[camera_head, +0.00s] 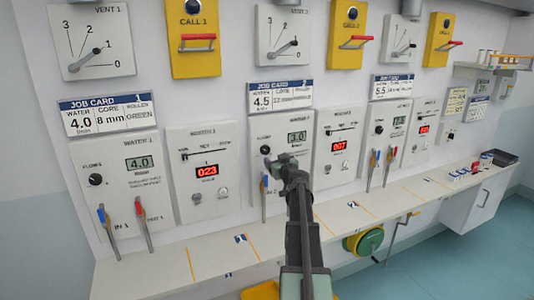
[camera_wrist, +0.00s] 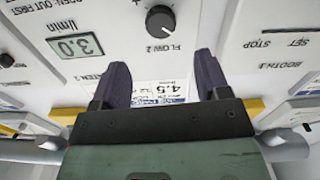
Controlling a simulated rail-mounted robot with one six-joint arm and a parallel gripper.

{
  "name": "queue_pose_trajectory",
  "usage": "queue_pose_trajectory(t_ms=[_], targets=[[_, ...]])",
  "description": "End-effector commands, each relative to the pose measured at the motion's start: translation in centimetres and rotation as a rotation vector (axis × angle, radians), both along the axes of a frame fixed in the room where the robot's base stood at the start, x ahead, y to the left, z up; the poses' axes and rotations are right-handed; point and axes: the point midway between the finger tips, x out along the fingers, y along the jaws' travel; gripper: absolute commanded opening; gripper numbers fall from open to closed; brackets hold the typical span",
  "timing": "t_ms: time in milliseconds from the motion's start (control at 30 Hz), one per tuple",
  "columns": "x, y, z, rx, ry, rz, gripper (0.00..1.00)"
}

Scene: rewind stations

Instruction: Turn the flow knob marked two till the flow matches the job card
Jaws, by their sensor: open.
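The black flow knob two (camera_head: 265,149) is on the white Water 2 panel in the head view. In the wrist view, which shows the panel upside down, the knob (camera_wrist: 160,20) is labelled FLOW 2. The flow display (camera_head: 296,137) reads 3.0, and it also reads 3.0 in the wrist view (camera_wrist: 75,46). Job card 2 (camera_head: 280,97) above the panel reads 4.5 for water. My gripper (camera_head: 276,163) is open and empty near the knob. In the wrist view its two dark fingers (camera_wrist: 160,74) point toward the knob, which sits beyond their tips, apart from them.
The Water 1 panel (camera_head: 115,165) reads 4.0 at left. A Booth 2 panel (camera_head: 340,150) with a red display stands right. A shelf (camera_head: 215,255) runs below the panels.

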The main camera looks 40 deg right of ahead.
Motion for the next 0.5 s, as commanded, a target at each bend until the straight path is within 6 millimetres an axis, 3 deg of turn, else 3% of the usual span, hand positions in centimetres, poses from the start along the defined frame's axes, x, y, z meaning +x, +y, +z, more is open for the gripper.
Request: queue_pose_trajectory(t_ms=[300,500], targets=[[7.0,-2.9,0.0,0.001,0.0,0.002,0.69],[8.4,-3.3,0.0,0.001,0.0,0.001,0.69]])
